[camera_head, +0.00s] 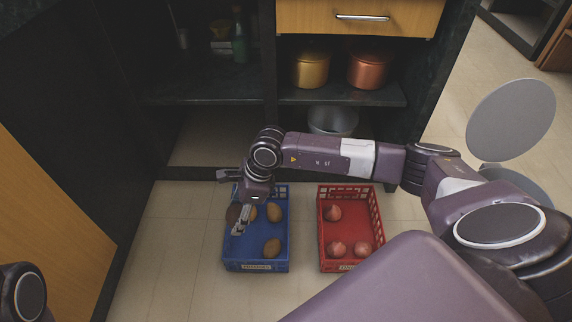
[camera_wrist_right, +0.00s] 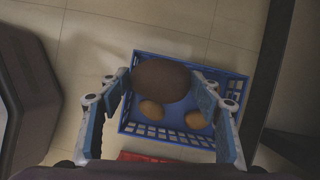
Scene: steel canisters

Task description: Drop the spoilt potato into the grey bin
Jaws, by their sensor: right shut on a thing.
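My right gripper (camera_head: 233,203) is over the left part of the blue crate (camera_head: 285,240). In the wrist view its fingers (camera_wrist_right: 161,79) are shut on a large dark brown potato (camera_wrist_right: 158,82), the spoilt one, which looks raised above the crate. In the head view this potato (camera_head: 233,213) is partly hidden by the gripper. Paler potatoes (camera_head: 272,247) lie in the crate. At the right a grey round lid (camera_head: 511,120) stands up above a grey rim (camera_head: 503,174), apparently the grey bin, mostly hidden by my right arm. My left gripper is out of view.
A red crate (camera_head: 322,240) with several reddish onions (camera_head: 337,248) stands right of the blue crate. Behind are dark shelves with a gold pot (camera_head: 310,70), a copper pot (camera_head: 368,70) and a steel bowl (camera_head: 333,120). A wooden panel (camera_head: 45,225) bounds the left. Tiled floor (camera_head: 165,240) is clear there.

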